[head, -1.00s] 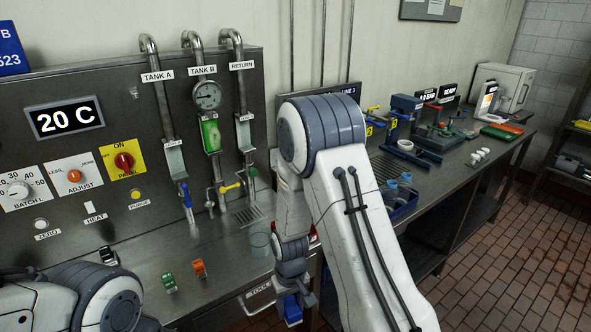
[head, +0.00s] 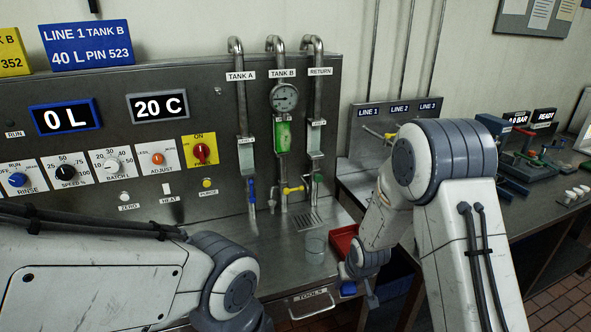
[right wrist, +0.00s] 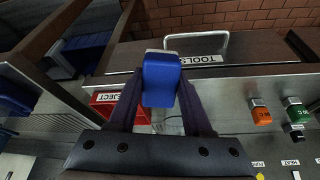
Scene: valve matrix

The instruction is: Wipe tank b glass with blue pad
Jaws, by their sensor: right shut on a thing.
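The tank B glass (head: 283,137) is an upright tube with a green column, below the gauge on the TANK B pipe. My right gripper (right wrist: 161,92) is shut on the blue pad (right wrist: 161,80), which stands between its two fingers. In the head view the pad (head: 348,289) shows small and partly hidden by my gripper, low at the counter's front edge, to the right of the TOOLS handle. It is well apart from the glass, below and to its right. My left arm enters the head view at lower left, but its gripper is out of view.
A clear beaker (head: 316,247) stands on the counter beside the red REJECT tray (head: 343,240). The blue (head: 250,195) and yellow (head: 292,190) valve handles project below the pipes. A control panel (head: 110,150) with knobs is to the left. The TOOLS handle (head: 311,306) sticks out in front.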

